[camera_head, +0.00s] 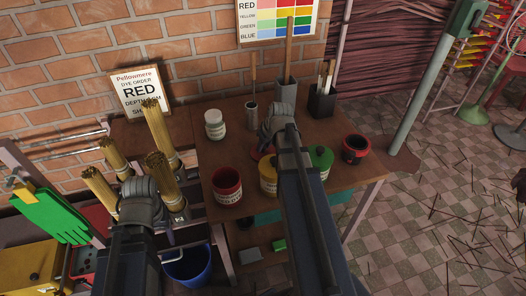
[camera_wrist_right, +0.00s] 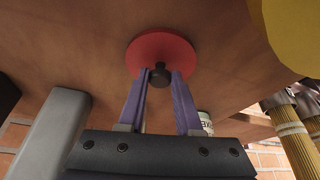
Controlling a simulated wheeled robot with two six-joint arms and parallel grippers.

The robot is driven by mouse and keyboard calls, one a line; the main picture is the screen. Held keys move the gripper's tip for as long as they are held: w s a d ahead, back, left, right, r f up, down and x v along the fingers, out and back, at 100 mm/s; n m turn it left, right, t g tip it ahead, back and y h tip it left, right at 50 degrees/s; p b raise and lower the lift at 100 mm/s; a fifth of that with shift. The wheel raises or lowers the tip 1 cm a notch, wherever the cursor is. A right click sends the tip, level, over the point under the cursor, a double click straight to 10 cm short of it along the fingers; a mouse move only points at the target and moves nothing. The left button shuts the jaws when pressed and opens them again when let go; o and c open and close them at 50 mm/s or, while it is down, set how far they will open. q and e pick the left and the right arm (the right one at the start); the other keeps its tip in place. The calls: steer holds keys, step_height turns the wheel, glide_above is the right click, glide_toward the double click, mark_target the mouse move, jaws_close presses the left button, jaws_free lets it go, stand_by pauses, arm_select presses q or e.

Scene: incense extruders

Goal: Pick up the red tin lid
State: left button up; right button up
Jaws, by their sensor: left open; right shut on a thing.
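The red tin lid (camera_wrist_right: 148,48) is a round red disc with a dark knob in the right wrist view. My right gripper (camera_wrist_right: 159,78) is shut on that knob. I cannot tell whether the lid touches the wooden table. In the head view, only a red sliver of the lid (camera_head: 256,153) shows beside my right gripper (camera_head: 268,143). The red tin (camera_head: 228,196) stands open at the table's front left. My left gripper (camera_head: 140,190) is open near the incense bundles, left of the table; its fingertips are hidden.
The yellow tin (camera_head: 268,186) and green tin (camera_head: 321,164) stand near my right arm. A red-and-black pot (camera_head: 355,150) is further right. A white jar (camera_head: 214,126), grey holder (camera_head: 285,92) and black holder (camera_head: 322,103) stand behind. Incense bundles (camera_head: 160,135) rise at left.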

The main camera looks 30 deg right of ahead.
mark_target(264, 148)
jaws_close()
arm_select(q)
steer(key=shift+r, duration=0.15)
arm_select(e)
steer(key=shift+r, duration=0.15)
arm_select(q)
step_height(264, 148, up, 10)
steer(key=p, duration=1)
arm_select(e)
step_height(264, 148, up, 10)
arm_select(q)
steer(key=shift+a, duration=0.1)
arm_select(e)
steer(key=shift+a, duration=0.1)
